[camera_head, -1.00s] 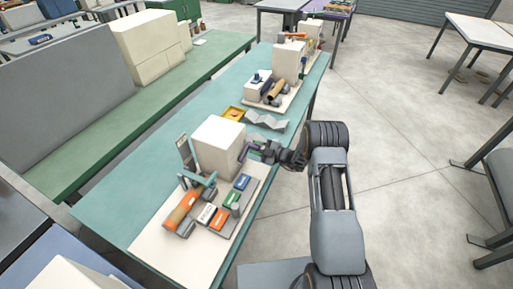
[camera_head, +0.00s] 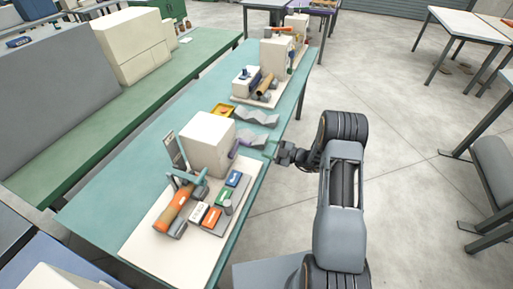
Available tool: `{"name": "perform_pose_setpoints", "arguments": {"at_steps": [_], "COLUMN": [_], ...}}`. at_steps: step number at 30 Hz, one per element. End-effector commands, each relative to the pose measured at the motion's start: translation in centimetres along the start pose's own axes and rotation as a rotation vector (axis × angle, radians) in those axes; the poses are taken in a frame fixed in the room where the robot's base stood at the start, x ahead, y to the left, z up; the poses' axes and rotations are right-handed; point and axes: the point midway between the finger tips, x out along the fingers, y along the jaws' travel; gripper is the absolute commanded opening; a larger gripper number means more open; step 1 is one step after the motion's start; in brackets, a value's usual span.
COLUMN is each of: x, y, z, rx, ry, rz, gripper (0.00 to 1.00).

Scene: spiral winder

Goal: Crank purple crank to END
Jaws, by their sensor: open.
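The spiral winder's white box (camera_head: 206,146) stands on a pale base plate (camera_head: 148,247) on the teal table. The small purple crank (camera_head: 236,148) sticks out from the right side of the box. Its exact angle is too small to tell, and no END mark can be read. My gripper (camera_head: 277,157) is just past the table's right edge, to the right of the crank and apart from it. It is open and empty, with its fingers toward the table.
An orange roll (camera_head: 173,210) and several small coloured blocks lie on the plate in front of the box. Open floor lies to the right of the table.

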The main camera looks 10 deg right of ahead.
Motion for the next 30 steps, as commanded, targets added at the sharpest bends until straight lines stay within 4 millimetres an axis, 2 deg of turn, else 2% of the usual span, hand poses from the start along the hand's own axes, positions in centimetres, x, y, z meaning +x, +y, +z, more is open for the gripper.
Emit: {"name": "perform_pose_setpoints", "arguments": {"at_steps": [3, 9, 21, 26, 29, 30], "x": [-1.9, -3.8, -4.3, -4.0, -3.3, -2.9], "y": [-0.1, -0.1, -0.1, 0.2, 0.4, 0.5], "z": [0.1, 0.1, 0.0, -0.8, -3.1, -4.5], "rx": [0.000, 0.000, 0.001, -0.054, -0.221, -0.330], "ry": [-0.002, -0.001, 0.000, 0.007, 0.032, 0.052], "rz": [0.001, 0.001, -0.001, -0.029, -0.115, -0.168], "gripper": [0.51, 0.51, 0.51, 0.37, 0.27, 0.23]}}
